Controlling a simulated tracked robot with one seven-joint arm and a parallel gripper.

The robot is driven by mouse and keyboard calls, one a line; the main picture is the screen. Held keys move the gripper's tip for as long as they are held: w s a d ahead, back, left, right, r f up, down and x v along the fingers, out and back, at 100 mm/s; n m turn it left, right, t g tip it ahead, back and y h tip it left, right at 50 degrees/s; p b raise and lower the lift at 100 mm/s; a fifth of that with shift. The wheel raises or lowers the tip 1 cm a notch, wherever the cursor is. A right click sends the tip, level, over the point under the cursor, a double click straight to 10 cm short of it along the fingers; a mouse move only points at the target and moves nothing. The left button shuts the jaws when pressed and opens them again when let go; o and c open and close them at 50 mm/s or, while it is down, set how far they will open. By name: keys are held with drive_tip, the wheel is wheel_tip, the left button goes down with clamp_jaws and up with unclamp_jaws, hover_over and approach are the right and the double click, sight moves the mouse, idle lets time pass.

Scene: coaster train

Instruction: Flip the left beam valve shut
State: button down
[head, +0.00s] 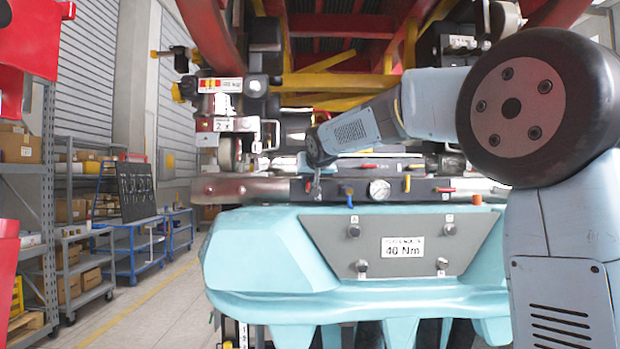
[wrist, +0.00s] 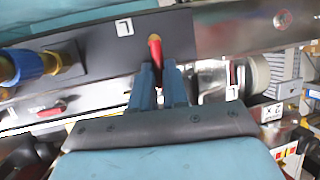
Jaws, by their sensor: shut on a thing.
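The left beam valve has a short red lever (wrist: 155,52) on a dark plate on the metal beam, seen in the wrist view. My gripper (wrist: 158,75) has its two blue-grey fingers closed around the lever's near end, and the lever points down between them. In the head view my gripper (head: 316,188) reaches down at the left end of the dark valve panel (head: 336,192). The held lever is hidden or too small to make out there.
A pressure gauge (head: 379,189), a blue fitting (head: 349,190) and other red levers (head: 445,190) sit along the panel, right of my gripper. A light-blue body (head: 262,250) with a 40 Nm plate is below. Red and yellow structure (head: 330,80) hangs overhead. Shelves (head: 85,215) line the left.

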drive_tip(key=shift+f, duration=0.2)
drive_tip(key=c, duration=1.1)
unclamp_jaws()
drive_tip(key=shift+r, duration=0.1)
drive_tip(key=v, duration=1.3)
drive_tip(key=shift+s+r, duration=0.15)
drive_tip(key=shift+s, duration=0.15)
drive_tip(key=shift+d, duration=0.1)
drive_tip(key=s+d+f+m+g+h, duration=0.15)
drive_tip(key=s+d+f+g, duration=0.25)
drive_tip(key=s+d+f, duration=0.9)
drive_tip(key=s+d+f+g, duration=0.1)
drive_tip(key=s+f, duration=0.5)
drive_tip(key=s+d+f+g, duration=0.1)
drive_tip(key=s+f, duration=0.5)
drive_tip(key=s, duration=0.1)
drive_tip(key=s+d+f+g+h, duration=0.1)
drive_tip(key=s+d+f, duration=0.1)
drive_tip(key=s+f, duration=0.4)
drive_tip(key=shift+s+d+f+g, duration=0.15)
drive_tip(key=shift+f+g, duration=0.25)
drive_tip(key=shift+f, duration=0.1)
